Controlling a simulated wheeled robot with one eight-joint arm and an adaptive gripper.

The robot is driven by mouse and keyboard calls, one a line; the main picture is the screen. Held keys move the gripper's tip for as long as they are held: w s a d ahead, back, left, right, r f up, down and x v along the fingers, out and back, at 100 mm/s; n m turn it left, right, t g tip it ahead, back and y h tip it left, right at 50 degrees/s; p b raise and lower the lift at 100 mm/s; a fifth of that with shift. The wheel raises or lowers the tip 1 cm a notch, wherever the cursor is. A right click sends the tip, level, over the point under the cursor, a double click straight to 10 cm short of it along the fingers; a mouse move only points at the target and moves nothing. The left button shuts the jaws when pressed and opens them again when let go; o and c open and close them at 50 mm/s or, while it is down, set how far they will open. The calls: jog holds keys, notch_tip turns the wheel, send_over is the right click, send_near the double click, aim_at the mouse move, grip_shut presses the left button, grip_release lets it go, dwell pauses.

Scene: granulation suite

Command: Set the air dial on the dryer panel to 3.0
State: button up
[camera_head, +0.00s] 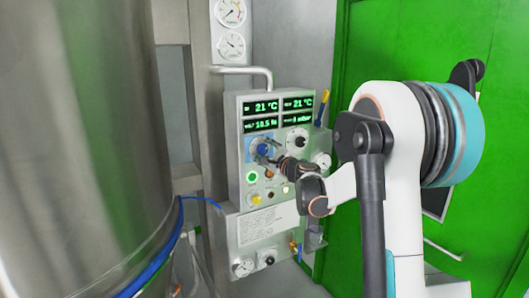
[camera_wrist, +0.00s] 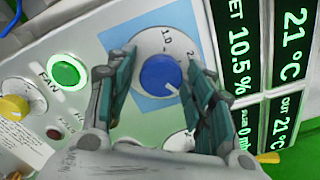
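The dryer panel (camera_head: 285,165) is a pale box with green displays. A blue round dial (camera_wrist: 160,75) sits on a white scale disc over a light blue patch; it also shows in the head view (camera_head: 262,147). The scale marks "1.0" and part of a "2" are readable; the rest is hidden. A small pale mark shows on the knob's lower right, but I cannot read its setting. My gripper (camera_wrist: 161,66) is open, with one finger on each side of the dial. Gaps show between fingers and knob, so they appear apart from it.
A lit green FAN button (camera_wrist: 67,71) and a yellow knob (camera_wrist: 14,107) are on the panel. A black-knobbed dial (camera_head: 299,142) sits to the right. Displays (camera_head: 265,107) read 21 °C and 10.5 %. A large steel vessel (camera_head: 85,150) stands left; a green door (camera_head: 400,60) is behind.

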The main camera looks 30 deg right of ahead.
dwell(0.3)
jog(key=s, duration=1.2)
jog(key=shift+d, duration=0.25)
jog(key=shift+a, duration=0.15)
